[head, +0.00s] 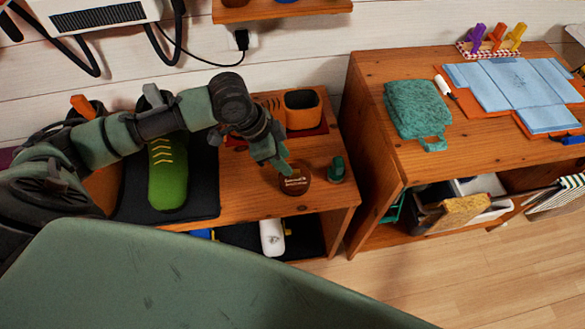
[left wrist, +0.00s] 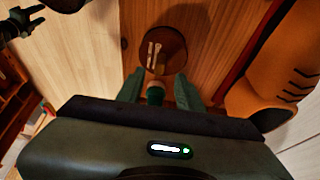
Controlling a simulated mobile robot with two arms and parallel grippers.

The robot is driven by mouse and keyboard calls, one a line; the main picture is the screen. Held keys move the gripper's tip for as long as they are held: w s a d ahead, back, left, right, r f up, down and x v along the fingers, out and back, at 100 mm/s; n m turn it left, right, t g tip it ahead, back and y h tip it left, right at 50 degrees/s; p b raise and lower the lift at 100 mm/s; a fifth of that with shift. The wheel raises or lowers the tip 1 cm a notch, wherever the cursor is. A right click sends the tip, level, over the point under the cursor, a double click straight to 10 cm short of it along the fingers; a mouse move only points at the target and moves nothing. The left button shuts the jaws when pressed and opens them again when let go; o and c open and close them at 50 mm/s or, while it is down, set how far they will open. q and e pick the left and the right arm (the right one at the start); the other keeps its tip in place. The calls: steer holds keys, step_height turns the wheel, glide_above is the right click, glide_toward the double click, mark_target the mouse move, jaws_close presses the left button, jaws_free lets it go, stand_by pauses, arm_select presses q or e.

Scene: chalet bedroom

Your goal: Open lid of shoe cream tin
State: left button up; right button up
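The shoe cream tin (head: 295,181) is a round brown tin with pale lettering on its lid. It sits on the wooden bench, near the front edge, and also shows in the left wrist view (left wrist: 165,50). My left gripper (head: 281,165) is over the tin's left back edge, pointing down. In the left wrist view its two green fingers (left wrist: 158,88) are apart, with nothing held between them. Whether they touch the tin cannot be told. A dark, finger-like part at the upper left of the wrist view looks like my right gripper (left wrist: 20,22); its fingers are unclear.
A small green bottle (head: 337,170) stands just right of the tin. An orange shoe (head: 303,109) is behind, and a green shoe (head: 167,178) is on a dark mat at left. A desk (head: 470,150) with a teal cloth bag (head: 417,106) stands at right.

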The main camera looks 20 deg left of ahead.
mark_target(295, 174)
arm_select(q)
steer(key=x, duration=0.6)
jaws_close()
stand_by(1.3)
